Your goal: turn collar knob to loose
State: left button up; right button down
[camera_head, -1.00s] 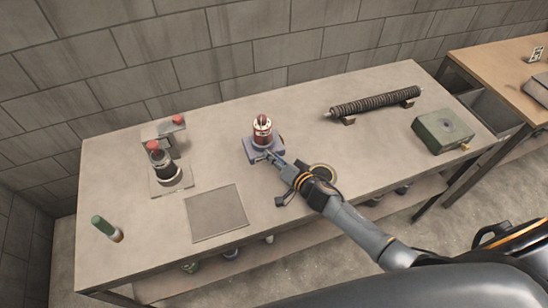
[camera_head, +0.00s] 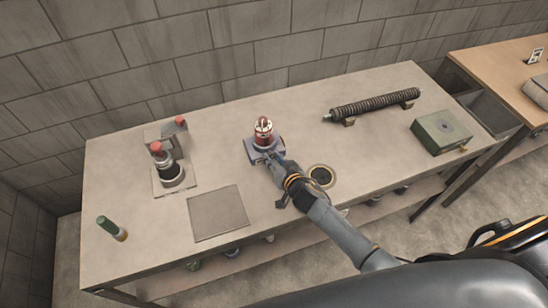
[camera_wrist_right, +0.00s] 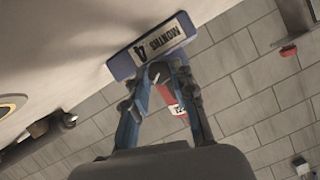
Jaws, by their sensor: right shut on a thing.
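A red cylinder with white bands (camera_head: 263,131) stands upright on a blue-grey base (camera_head: 251,149) in the middle of the bench. In the right wrist view the base (camera_wrist_right: 122,66) carries a light plate (camera_wrist_right: 160,47) reading "MONTHS 4", upside down. My right gripper (camera_head: 269,160) is at the front of this base. In the wrist view its two blue fingers (camera_wrist_right: 164,72) close on a small dark knob (camera_wrist_right: 156,70) below the plate. The fingers hide most of the knob, so its setting cannot be read. The red cylinder (camera_wrist_right: 170,98) shows between the fingers. My left gripper is out of view.
A flat grey plate (camera_head: 218,212) lies front left. A round hole (camera_head: 321,176) is right of my gripper. A ribbed roller (camera_head: 375,104) and green box (camera_head: 440,132) are right.

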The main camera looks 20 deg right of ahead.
jog(key=shift+a+f+n+h+b, duration=0.1)
jog(key=shift+n+h+b, duration=0.3)
jog(key=shift+n, duration=0.2)
jog(key=shift+a+f+n+h+b, duration=0.1)
jog(key=shift+n+h+b, duration=0.5)
jog(key=shift+n+b, duration=0.35)
jog(key=n+h+b, duration=0.2)
jog(key=b, duration=0.2)
jog(key=shift+a+n, duration=0.15)
jog(key=shift+n, duration=0.2)
jog(key=shift+n+t+h+b, duration=0.4)
jog(key=shift+n+b, duration=0.3)
jog(key=shift+b, duration=0.4)
jog(key=shift+r, duration=0.2)
jog(key=c, duration=1.1)
grip_release()
notch_tip(320, 180, up, 10)
